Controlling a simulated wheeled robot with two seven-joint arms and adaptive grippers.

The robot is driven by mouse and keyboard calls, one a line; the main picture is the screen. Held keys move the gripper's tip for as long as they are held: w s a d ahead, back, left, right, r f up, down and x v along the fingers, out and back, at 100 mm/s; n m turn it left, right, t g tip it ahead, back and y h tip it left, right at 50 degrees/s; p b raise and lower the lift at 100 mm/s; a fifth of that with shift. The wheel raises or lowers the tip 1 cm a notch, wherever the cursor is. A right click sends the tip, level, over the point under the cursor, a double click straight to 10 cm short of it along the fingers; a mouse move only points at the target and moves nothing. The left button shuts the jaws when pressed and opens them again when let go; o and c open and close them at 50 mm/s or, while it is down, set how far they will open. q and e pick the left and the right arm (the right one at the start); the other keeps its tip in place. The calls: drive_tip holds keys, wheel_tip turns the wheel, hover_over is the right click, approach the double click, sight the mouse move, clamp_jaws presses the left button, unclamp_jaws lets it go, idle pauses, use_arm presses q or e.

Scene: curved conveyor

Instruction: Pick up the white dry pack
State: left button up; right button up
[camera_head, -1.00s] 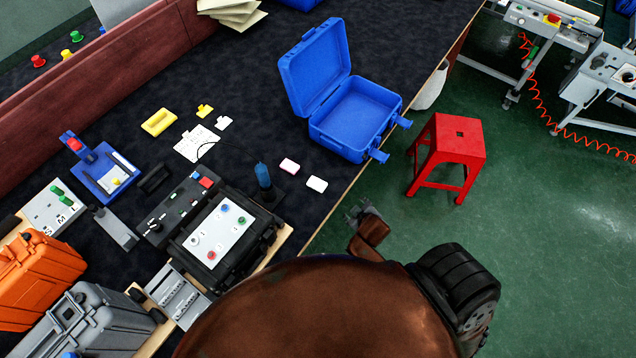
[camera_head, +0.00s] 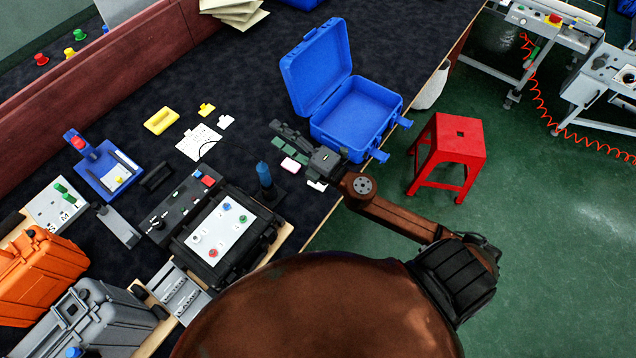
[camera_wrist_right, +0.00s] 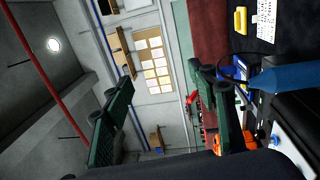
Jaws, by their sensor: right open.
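The white dry pack (camera_head: 316,185) lies on the dark table near its front edge, partly hidden under my right gripper and wrist. A pink-and-white pack (camera_head: 290,165) lies just left of it. My right gripper (camera_head: 278,136) is open and empty, above the table beside the blue case, its fingers pointing to the upper left, past the packs. In the right wrist view, its two green fingers (camera_wrist_right: 160,80) stand apart with nothing between them, and the white pack does not show. My left gripper is not in view.
An open blue case (camera_head: 355,112) stands just behind my right gripper. A blue-handled tool (camera_head: 264,174) stands upright to the left, beside a black case (camera_head: 222,236) with a white panel. A red stool (camera_head: 449,155) is on the floor at right.

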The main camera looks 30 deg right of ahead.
drive_tip(key=s+a+f+n+g+y, duration=0.1)
drive_tip(key=a+f+n+g+y, duration=0.1)
drive_tip(key=a+n+g+y, duration=0.35)
drive_tip(key=s+a+f+n+g+h, duration=0.1)
drive_tip(key=s+f+n+g+h, duration=0.3)
drive_tip(key=f+n, duration=0.65)
drive_tip(key=d+f+n+g+h, duration=0.1)
drive_tip(key=d+f+h, duration=0.1)
drive_tip(key=d, duration=0.4)
drive_tip(key=d+f+g+h, duration=0.2)
drive_tip(key=d+f, duration=0.3)
drive_tip(key=d, duration=0.1)
drive_tip(key=d+f+n+g+h, duration=0.1)
drive_tip(key=d+f+h, duration=0.1)
drive_tip(key=d+f, duration=0.2)
drive_tip(key=shift+d+f+n+h, duration=0.15)
drive_tip(key=shift+d+n+h, duration=0.15)
drive_tip(key=shift+d, duration=0.75)
drive_tip(key=x, duration=0.7)
drive_tip(key=shift+s+d, duration=0.1)
drive_tip(key=shift+d, duration=0.25)
drive_tip(key=shift+f, duration=0.4)
